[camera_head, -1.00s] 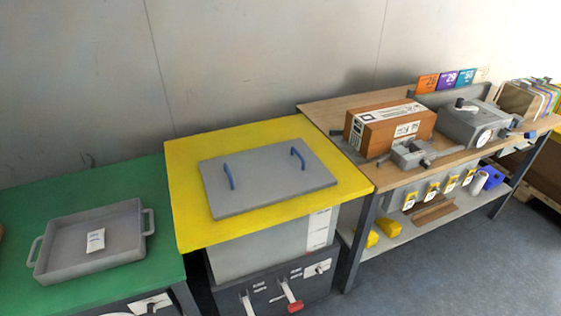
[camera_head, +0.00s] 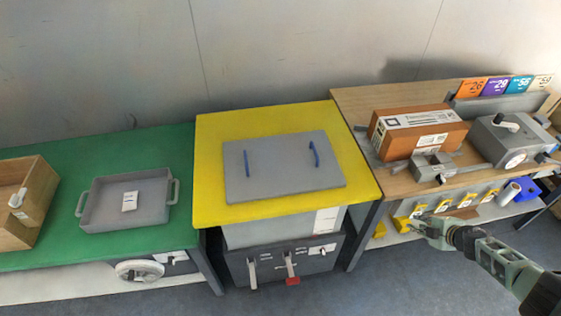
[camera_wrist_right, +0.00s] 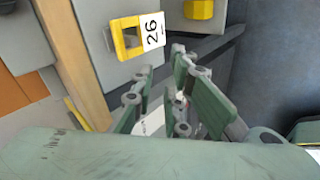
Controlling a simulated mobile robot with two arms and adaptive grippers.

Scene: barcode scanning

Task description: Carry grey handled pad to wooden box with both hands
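The grey pad (camera_head: 284,178) with two blue handles lies flat on the yellow table top (camera_head: 215,215) in the middle of the head view. The handles stand up near its left and right sides. The open wooden box (camera_head: 42,195) is at the far left on the green table, partly cut off by the picture edge. My right gripper (camera_head: 425,228) is low at the right, in front of the wooden bench and away from the pad. In the right wrist view its fingers (camera_wrist_right: 164,70) are apart with nothing between them. My left gripper is not in view.
A grey tray (camera_head: 92,217) with a small white packet (camera_head: 130,201) sits on the green table (camera_head: 115,155) between box and pad. An orange-brown carton (camera_head: 415,132) and grey devices crowd the bench at right. Yellow numbered tags hang from the bench front.

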